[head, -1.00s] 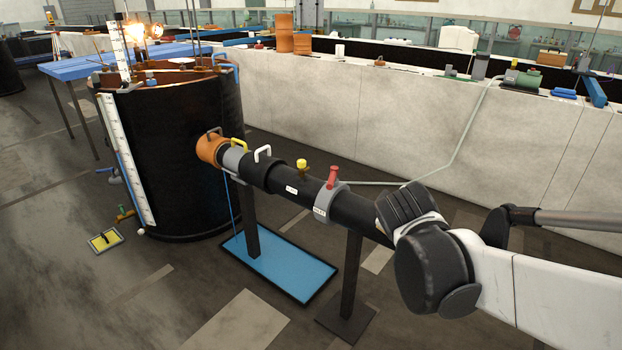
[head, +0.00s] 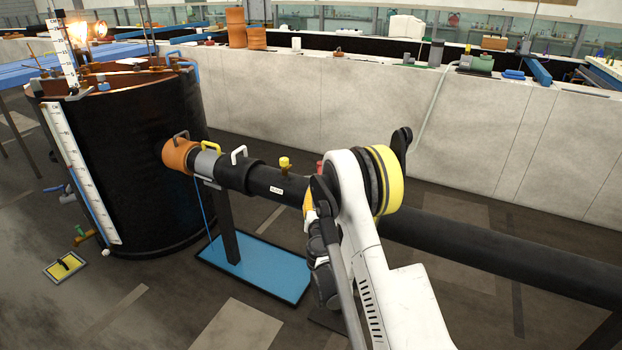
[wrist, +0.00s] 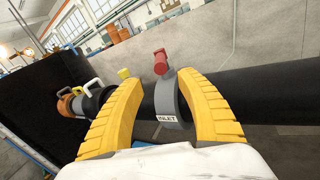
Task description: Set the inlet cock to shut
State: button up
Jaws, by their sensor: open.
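The inlet cock (wrist: 167,96) is a grey collar with a label reading INLET and a red handle (wrist: 160,62) on top. It sits around a black pipe (wrist: 245,92) in the wrist view. The handle stands up from the collar. In the head view only a bit of the red handle (head: 320,167) shows behind my arm; the collar is hidden. My gripper (wrist: 163,80) has two yellow fingers, open and empty. In the wrist view they frame the collar on either side; I cannot tell if they touch it. In the head view my arm mostly hides the gripper.
A smaller yellow cock (head: 285,163) stands on the pipe to the left. Beyond it are white (head: 239,155) and yellow (head: 209,147) handles and an orange fitting (head: 176,157) at the black tank (head: 140,160). A blue tray (head: 255,268) lies below. A long pale wall (head: 290,105) runs behind.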

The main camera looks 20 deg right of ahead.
jog(key=x, duration=0.9)
jog(key=shift+w+d+f, duration=0.1)
jog(key=shift+d+f, duration=0.05)
jog(key=shift+w+d, duration=0.3)
jog(key=shift+w, duration=0.35)
grip_shut()
